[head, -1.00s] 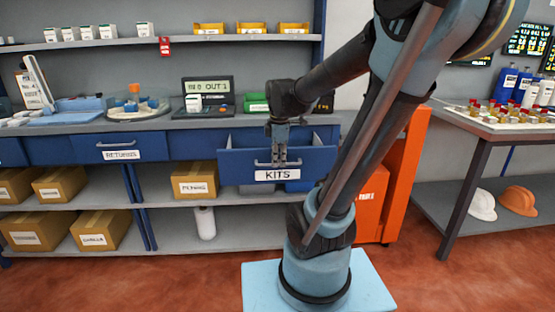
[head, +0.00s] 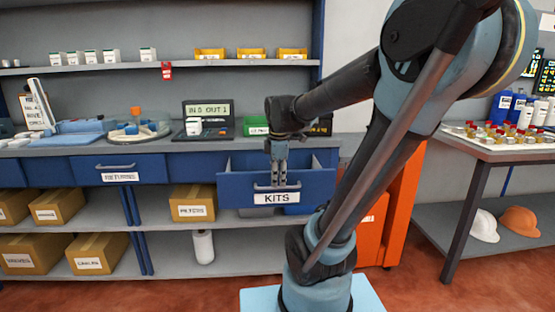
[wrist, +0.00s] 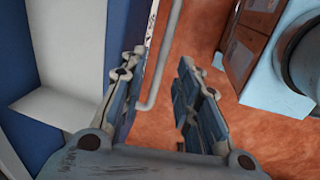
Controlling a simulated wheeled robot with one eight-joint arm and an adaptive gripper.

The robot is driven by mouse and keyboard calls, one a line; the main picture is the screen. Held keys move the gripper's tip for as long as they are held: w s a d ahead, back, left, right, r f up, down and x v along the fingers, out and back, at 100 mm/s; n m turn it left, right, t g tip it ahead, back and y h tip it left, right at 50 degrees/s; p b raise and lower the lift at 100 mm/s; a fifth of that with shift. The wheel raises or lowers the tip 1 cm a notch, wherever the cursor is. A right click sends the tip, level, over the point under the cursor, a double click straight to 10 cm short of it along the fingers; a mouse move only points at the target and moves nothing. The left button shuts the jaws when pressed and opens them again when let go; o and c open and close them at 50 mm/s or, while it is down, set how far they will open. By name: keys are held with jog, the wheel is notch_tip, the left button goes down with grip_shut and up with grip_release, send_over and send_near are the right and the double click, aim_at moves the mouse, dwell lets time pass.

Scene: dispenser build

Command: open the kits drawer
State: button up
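The blue kits drawer (head: 232,190) is pulled out from under the bench, its inside visible from above. Its front carries a white KITS label (head: 277,198) and a bar handle (head: 261,186). My gripper (head: 278,184) points down at the handle from above. In the wrist view the two fingers (wrist: 158,82) stand apart, with the grey handle bar (wrist: 163,60) running between them. A gap shows between the bar and the right finger. The left finger lies close to the drawer front, and I cannot tell whether it touches.
The closed returns drawer (head: 91,171) is to the left. A filters box (head: 192,203) and a white roll (head: 203,247) sit below the bench. An orange cabinet (head: 404,195) stands right of the drawer. Open red floor (head: 190,291) lies in front.

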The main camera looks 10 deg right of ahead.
notch_tip(320, 180, up, 9)
jog(key=s, duration=0.1)
jog(key=shift+s+r, duration=0.15)
jog(key=shift+s, duration=0.2)
dwell(0.3)
jog(key=s+d+f+m, duration=0.2)
jog(key=s+f+m, duration=0.4)
jog(key=f+m, duration=0.2)
jog(key=s+d+f+m, duration=0.2)
jog(key=s+f+m, duration=0.5)
jog(key=f+m, duration=0.2)
notch_tip(320, 180, down, 3)
jog(key=shift+s+d+r, duration=0.2)
jog(key=shift+s+d, duration=0.05)
jog(key=shift+d, duration=0.1)
jog(key=shift+w+f, duration=0.2)
jog(key=shift+w, duration=0.25)
